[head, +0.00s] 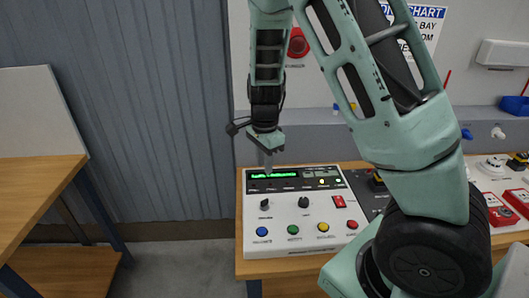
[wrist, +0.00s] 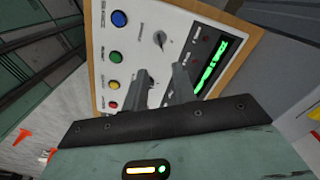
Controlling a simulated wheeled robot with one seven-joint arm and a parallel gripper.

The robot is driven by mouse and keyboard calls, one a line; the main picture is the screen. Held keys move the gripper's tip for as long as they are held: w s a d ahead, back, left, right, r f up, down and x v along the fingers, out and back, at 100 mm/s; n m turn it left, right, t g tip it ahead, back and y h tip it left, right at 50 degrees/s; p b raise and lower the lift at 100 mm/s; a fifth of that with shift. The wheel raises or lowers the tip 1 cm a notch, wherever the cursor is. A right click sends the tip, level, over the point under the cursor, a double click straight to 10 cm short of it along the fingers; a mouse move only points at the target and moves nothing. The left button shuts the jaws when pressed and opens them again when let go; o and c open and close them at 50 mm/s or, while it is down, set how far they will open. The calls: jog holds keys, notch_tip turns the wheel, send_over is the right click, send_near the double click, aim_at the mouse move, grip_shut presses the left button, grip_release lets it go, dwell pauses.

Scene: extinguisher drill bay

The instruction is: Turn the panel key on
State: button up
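The white control panel (head: 285,222) lies on the wooden bench; it also shows tilted in the wrist view (wrist: 135,20). It has a lit green display (head: 274,175) and two dark turn controls, a left one (head: 265,204) and a right one (head: 304,202). I cannot tell which is the key; their labels are unreadable. The left control shows in the wrist view (wrist: 160,39) with a pointer; the right one is hidden there by my fingers. My gripper (wrist: 163,74) is open and empty, pointing down above the panel near the display in the head view (head: 268,160).
A red switch (head: 339,201) and blue (head: 261,231), green (head: 293,230), yellow (head: 323,227) and red (head: 352,224) buttons sit on the panel. Red boxes (head: 497,208) stand on the bench at right. Another wooden table (head: 35,185) is at left. A corrugated wall (head: 150,110) stands behind.

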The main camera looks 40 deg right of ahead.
notch_tip(320, 180, up, 3)
jog(key=shift+r, duration=0.2)
jog(key=shift+a, duration=0.1)
dwell(0.4)
jog(key=s+a+n+y+b, duration=0.1)
jog(key=s+a+n+b, duration=0.1)
jog(key=s+a+n, duration=0.65)
jog(key=s+a+n+y+b, duration=0.1)
jog(key=s+a+n+b, duration=0.15)
jog(key=a+n, duration=0.6)
jog(key=s+a+n+b, duration=0.1)
jog(key=s+a+n, duration=0.2)
jog(key=s+n, duration=0.2)
jog(key=s+a+n+h, duration=0.1)
jog(key=s+a+n, duration=0.3)
jog(key=s, duration=0.4)
jog(key=shift+a+n+b, duration=0.25)
jog(key=shift+n+b, duration=0.15)
